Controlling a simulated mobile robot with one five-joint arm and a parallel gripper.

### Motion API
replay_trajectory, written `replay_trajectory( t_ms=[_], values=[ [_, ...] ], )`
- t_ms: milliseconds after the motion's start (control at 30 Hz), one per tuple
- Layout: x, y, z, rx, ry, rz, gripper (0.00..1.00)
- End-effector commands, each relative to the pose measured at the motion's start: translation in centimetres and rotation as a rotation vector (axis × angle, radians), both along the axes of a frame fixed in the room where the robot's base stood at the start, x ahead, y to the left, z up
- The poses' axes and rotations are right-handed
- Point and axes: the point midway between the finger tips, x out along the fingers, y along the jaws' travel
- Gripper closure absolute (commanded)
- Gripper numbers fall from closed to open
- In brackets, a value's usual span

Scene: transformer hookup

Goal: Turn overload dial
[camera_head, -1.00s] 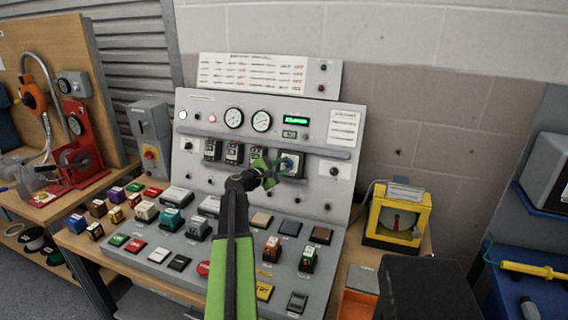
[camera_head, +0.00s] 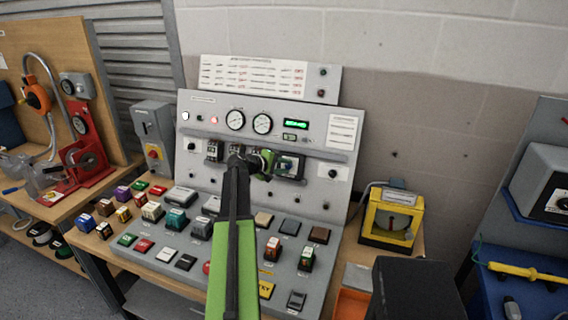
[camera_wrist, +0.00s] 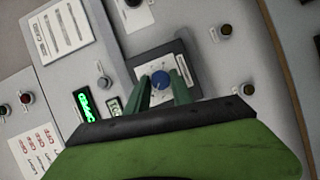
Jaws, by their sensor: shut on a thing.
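The overload dial is a round blue knob (camera_wrist: 160,79) on a pale square face in a dark module (camera_wrist: 150,58). In the wrist view it sits between the two green fingers of my gripper (camera_wrist: 161,86), which is shut on it. In the head view the module (camera_head: 290,167) is on the upright panel below the green display, and my gripper (camera_head: 266,162) is at its left side. The knob itself is hard to make out there.
The grey panel (camera_head: 345,160) carries gauges (camera_head: 262,124), a green display (camera_head: 295,124) and small knobs. Several coloured blocks stand on the sloping desk below. A yellow meter (camera_head: 392,218) stands at the right. A dark box (camera_head: 425,290) is at the front right.

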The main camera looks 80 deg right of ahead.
Motion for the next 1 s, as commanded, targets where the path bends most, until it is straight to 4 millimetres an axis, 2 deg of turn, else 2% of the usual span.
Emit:
replay_trajectory(
  t_ms=[300, 767, 800, 933, 1000],
  values=[
    [-0.14, 0.15, -0.02, -0.012, -0.092, -0.038, 1.00],
    [-0.11, 0.19, -0.14, -0.014, -0.104, -0.042, 1.00],
    [-0.11, 0.19, -0.14, -0.014, -0.104, -0.042, 0.71],
    [-0.08, 0.14, -0.09, -0.016, -0.102, -0.041, 0.54],
    [-0.06, 0.11, -0.06, -0.016, -0.103, -0.040, 0.51]
  ],
)
